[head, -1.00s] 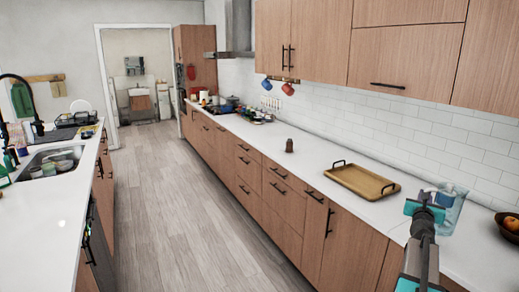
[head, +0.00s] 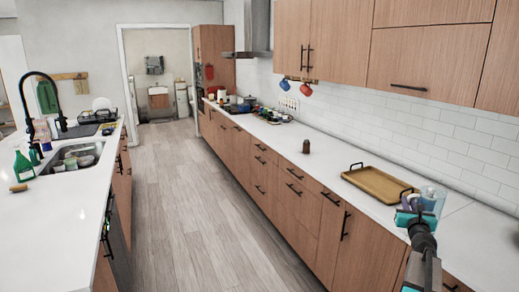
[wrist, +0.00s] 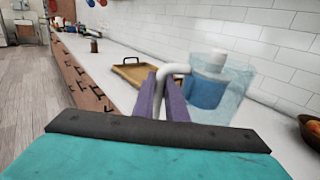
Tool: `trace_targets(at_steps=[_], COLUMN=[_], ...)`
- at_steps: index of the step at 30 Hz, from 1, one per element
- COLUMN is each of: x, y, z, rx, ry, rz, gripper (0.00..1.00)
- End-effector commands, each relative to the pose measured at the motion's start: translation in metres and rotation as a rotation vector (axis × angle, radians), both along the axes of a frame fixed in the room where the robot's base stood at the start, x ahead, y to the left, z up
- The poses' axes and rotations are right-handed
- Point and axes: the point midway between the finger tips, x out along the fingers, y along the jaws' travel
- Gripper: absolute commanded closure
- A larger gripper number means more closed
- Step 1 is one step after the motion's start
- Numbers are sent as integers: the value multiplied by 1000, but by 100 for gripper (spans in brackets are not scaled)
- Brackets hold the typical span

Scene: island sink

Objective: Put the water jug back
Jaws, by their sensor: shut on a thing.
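The water jug (wrist: 235,82) is a clear bluish pitcher with a blue and white inner part and a white handle. In the wrist view my gripper (wrist: 167,95) has its purple fingers shut on the white handle. In the head view the jug (head: 430,201) is at the right, partly behind my gripper (head: 415,217), close to the right counter. I cannot tell whether its base touches the counter; my gripper's body hides its lower part.
A wooden tray (head: 376,186) with black handles lies on the right counter left of the jug. A brown shaker (head: 306,146) stands farther along. A fruit bowl (wrist: 312,128) is at the right. The island sink (head: 72,158) is across a clear floor aisle (head: 190,210).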

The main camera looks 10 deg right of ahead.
Motion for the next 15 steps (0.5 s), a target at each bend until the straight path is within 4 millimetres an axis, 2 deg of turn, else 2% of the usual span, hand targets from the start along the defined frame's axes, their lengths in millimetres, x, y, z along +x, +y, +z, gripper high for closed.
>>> trace_targets(at_steps=[1,6,15], x=[8,32,58], y=[17,72,177], z=[-4,-17,-41], rx=[-1,0,0], ry=[1,0,0], rz=[44,201,486], gripper=[100,100,100])
